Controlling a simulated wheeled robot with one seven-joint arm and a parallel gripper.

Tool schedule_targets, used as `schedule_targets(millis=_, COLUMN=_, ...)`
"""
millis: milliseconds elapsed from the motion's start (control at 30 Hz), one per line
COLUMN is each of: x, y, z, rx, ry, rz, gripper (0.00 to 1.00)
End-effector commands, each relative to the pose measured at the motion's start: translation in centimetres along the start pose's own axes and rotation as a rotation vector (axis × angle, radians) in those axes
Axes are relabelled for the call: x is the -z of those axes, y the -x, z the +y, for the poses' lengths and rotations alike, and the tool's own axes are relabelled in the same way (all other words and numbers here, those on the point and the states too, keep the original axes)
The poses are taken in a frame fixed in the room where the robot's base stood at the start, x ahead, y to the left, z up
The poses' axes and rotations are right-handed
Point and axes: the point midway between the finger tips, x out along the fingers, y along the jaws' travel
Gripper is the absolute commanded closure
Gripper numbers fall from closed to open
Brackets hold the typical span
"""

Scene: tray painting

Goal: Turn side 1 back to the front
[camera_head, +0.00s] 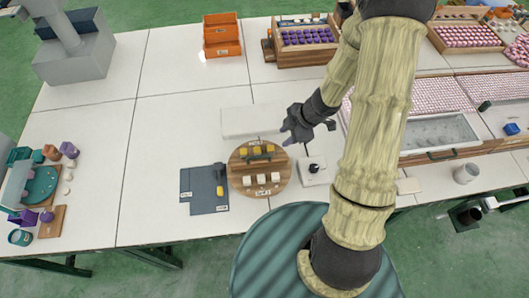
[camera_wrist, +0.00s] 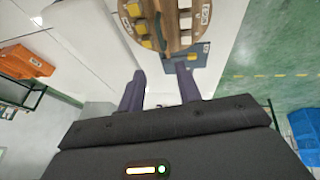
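A round wooden turntable (camera_head: 237,180) lies on the white table. A dark green bar crosses its middle. Yellow blocks (camera_head: 257,150) stand on its far half and white blocks (camera_head: 262,178) on its near half. Each half has a small rim label, too small to read. The turntable also shows at the top of the wrist view (camera_wrist: 171,32), partly cut off, with yellow blocks left and white blocks right. My gripper (camera_head: 287,137) is above the turntable's far right side, apart from it. In the wrist view my gripper (camera_wrist: 160,74) has its fingers spread with nothing between them.
A grey-blue mat (camera_head: 203,199) lies left of the turntable. A pale plate with a black knob (camera_head: 314,170) stands close on its right. A white slab (camera_head: 250,121) lies behind it. An orange bin (camera_head: 221,35) stands at the back.

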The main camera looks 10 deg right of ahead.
Motion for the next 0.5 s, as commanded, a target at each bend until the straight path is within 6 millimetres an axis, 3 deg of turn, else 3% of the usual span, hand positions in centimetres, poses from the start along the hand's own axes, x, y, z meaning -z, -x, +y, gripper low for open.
schedule_targets(millis=233, x=-0.1, y=-1.6, z=-0.1, rx=0.0, ry=-0.001, rz=-0.001, gripper=0.66)
schedule_targets(millis=500, x=-0.2, y=-6.2, z=-0.1, rx=0.001, ry=-0.001, rz=-0.001, gripper=0.66)
